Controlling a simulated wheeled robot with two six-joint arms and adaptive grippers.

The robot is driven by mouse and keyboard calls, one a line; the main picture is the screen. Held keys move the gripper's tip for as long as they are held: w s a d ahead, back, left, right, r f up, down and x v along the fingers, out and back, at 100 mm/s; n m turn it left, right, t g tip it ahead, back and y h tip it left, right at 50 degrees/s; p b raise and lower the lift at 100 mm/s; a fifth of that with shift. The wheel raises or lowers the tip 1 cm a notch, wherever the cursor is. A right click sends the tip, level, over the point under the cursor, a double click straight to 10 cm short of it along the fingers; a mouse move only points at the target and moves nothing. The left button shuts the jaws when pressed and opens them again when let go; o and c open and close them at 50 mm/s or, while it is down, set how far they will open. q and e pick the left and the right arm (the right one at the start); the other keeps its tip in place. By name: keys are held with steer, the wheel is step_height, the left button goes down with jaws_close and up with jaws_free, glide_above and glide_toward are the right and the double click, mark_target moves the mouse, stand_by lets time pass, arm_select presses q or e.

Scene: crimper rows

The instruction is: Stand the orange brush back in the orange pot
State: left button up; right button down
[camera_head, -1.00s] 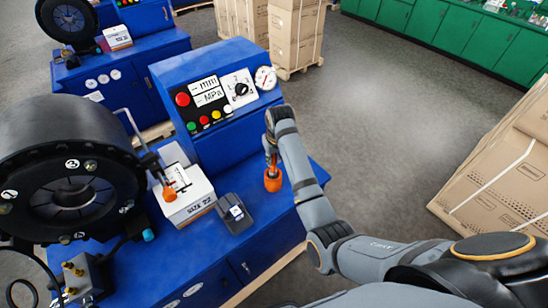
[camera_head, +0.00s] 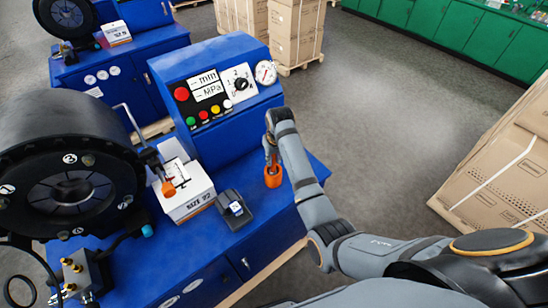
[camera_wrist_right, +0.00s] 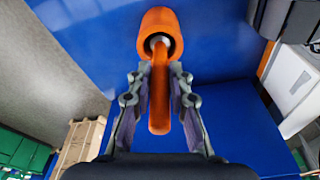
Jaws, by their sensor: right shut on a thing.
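The orange pot (camera_head: 272,179) stands on the blue bench top, right of the small black device. The wrist view also shows the pot (camera_wrist_right: 166,22), with its dark mouth toward the gripper. The orange brush (camera_wrist_right: 159,100) has its handle between the fingers of my right gripper (camera_wrist_right: 160,88), which is shut on it. The brush's metal collar is at the pot's mouth and its lower end is hidden; how deep it sits I cannot tell. In the head view my right gripper (camera_head: 270,155) is just above the pot. My left gripper is not in view.
A blue control console (camera_head: 222,125) stands behind the pot. A black round crimper (camera_head: 70,170), a white box (camera_head: 188,203) and a small black device (camera_head: 233,208) are to its left. Cartons (camera_head: 500,170) stand at the right, with open floor between.

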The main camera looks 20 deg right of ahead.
steer(key=shift+f, duration=0.25)
steer(key=c, duration=1.1)
jaws_free()
steer(key=shift+c, duration=0.2)
step_height(320, 180, up, 12)
steer(key=s, duration=0.2)
steer(key=shift+s+d+f, duration=0.1)
steer(key=shift+s+f, duration=0.05)
